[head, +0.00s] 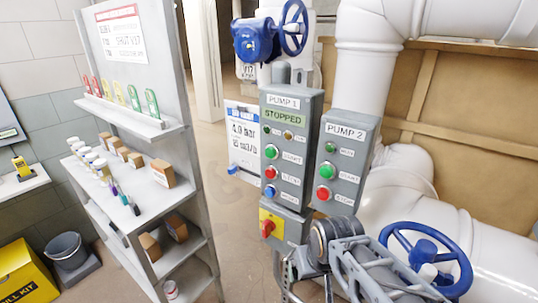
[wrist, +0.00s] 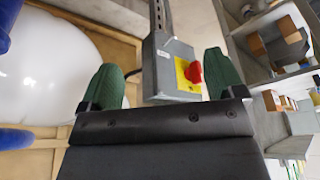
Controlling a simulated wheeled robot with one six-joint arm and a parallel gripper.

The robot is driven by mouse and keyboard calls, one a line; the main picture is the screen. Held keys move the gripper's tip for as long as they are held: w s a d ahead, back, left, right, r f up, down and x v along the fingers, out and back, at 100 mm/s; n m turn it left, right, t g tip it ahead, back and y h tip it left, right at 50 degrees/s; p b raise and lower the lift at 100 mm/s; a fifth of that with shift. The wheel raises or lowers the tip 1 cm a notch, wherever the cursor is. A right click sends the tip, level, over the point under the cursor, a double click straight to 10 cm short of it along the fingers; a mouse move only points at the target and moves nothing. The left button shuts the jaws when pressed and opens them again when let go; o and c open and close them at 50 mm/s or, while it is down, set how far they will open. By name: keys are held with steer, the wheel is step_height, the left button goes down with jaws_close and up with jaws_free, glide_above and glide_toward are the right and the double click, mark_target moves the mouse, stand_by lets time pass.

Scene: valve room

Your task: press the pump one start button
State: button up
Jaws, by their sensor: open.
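The grey pump one panel (head: 291,148) is labelled PUMP 1 with a green display reading STOPPED. Its green start button (head: 271,151) sits above a red stop button (head: 270,172) and a blue button (head: 269,191). My gripper (wrist: 160,78) is open and empty in the wrist view, with two green fingers apart. The wrist picture looks upside down; between and beyond the fingers is the grey switch box (wrist: 171,72) with a red knob. The start button does not show in the wrist view. My arm is low in front of the panels in the head view; its fingertips cannot be made out.
A PUMP 2 panel (head: 345,152) with similar buttons stands close to the right. A red knob (head: 267,227) on yellow is below pump one. Blue valve wheels (head: 293,28) and (head: 430,260), white pipes (head: 368,70) and a laden shelf (head: 128,170) surround the panels.

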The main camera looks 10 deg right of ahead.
jaws_close()
stand_by(0.7)
stand_by(0.7)
